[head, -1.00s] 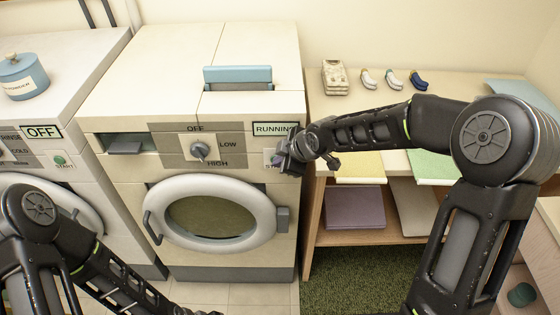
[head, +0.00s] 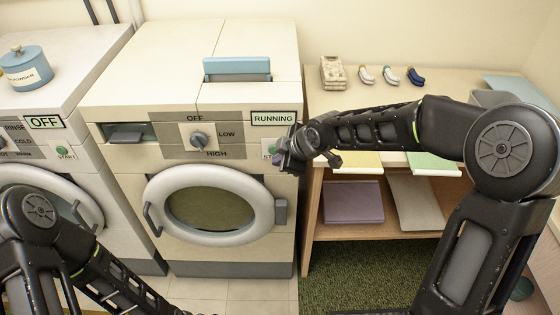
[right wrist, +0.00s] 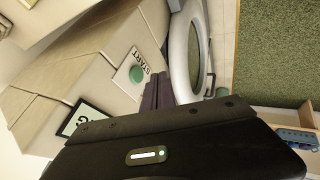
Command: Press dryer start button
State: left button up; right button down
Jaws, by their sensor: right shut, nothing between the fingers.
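The cream dryer (head: 125,85) stands in the middle of the head view, with a knob (head: 200,140) and a sign reading RUNNING (head: 273,118). My right gripper (head: 283,160) is shut and empty at the right end of its panel, covering most of the START label. In the right wrist view the green start button (right wrist: 137,74) shows beside the START label, just left of the shut fingertips (right wrist: 157,92). The fingertips look close to the panel; I cannot tell whether they touch it. My left arm is at the lower left, its gripper out of frame.
A washer (head: 60,90) with a sign reading OFF (head: 45,121) and a blue powder jar (head: 24,69) stands to the left. A wooden shelf unit (head: 310,215) with folded cloths stands to the right. A green rug (head: 370,275) lies in front of it.

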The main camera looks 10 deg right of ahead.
jog(key=v, duration=0.8)
jog(key=shift+r, duration=0.15)
jog(key=shift+d, duration=0.1)
jog(key=shift+w, duration=0.1)
jog(key=s+a+f+m+y, duration=0.1)
jog(key=s+a+f+m, duration=0.1)
jog(key=f+m, duration=0.65)
jog(key=s+a+f+m, duration=0.2)
jog(key=f+m, duration=0.3)
jog(key=f, duration=0.6)
jog(key=s+a+f+m+g, duration=0.1)
jog(key=s+a+f+g, duration=0.2)
jog(key=s+f, duration=0.5)
jog(key=s+a+f+m+g, duration=0.1)
jog(key=s+a+f+g, duration=0.2)
jog(key=s+f, duration=0.6)
jog(key=s, duration=0.5)
jog(key=shift+s+f, duration=0.25)
